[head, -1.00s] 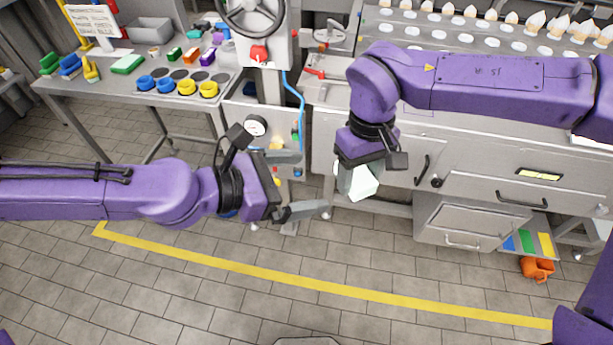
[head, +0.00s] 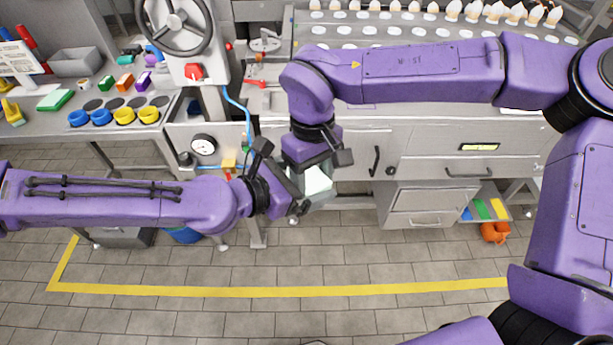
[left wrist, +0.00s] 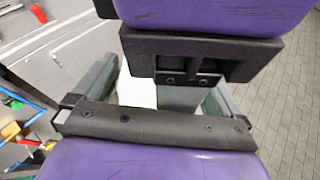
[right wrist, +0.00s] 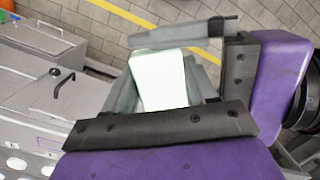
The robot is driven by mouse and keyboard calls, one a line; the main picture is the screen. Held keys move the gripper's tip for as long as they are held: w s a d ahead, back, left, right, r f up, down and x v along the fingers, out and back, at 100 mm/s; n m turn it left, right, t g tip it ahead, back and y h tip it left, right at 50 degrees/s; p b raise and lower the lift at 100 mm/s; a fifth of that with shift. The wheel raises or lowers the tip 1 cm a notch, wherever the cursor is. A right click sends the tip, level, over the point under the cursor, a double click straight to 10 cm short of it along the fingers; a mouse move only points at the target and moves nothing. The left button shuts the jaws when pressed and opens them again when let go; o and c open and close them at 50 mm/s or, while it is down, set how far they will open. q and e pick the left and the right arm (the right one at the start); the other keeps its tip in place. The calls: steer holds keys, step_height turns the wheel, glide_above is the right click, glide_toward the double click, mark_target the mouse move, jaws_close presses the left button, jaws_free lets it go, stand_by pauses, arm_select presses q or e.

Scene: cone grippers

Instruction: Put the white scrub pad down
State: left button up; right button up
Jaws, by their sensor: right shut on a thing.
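The white scrub pad (head: 317,181) is a pale block held in the air below my right wrist. My right gripper (head: 312,170) points down and is shut on it. In the right wrist view the pad (right wrist: 160,80) sits between the right fingers. My left gripper (head: 313,192) comes in from the left at the same place. In the left wrist view its fingers (left wrist: 160,95) stand wide apart, with the pad (left wrist: 134,90) and a right finger between them. One left finger (right wrist: 180,32) crosses just past the pad's end in the right wrist view. Contact between left fingers and pad cannot be told.
A grey counter (head: 440,145) with drawers stands behind the grippers. On the left is a table (head: 60,140) with coloured cups and blocks. A press with a handwheel (head: 178,22) stands between. An orange mug (head: 494,232) lies at lower right. The front floor is clear.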

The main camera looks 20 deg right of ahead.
arm_select(q)
steer(key=c, duration=0.6)
arm_select(e)
steer(key=o, duration=1.3)
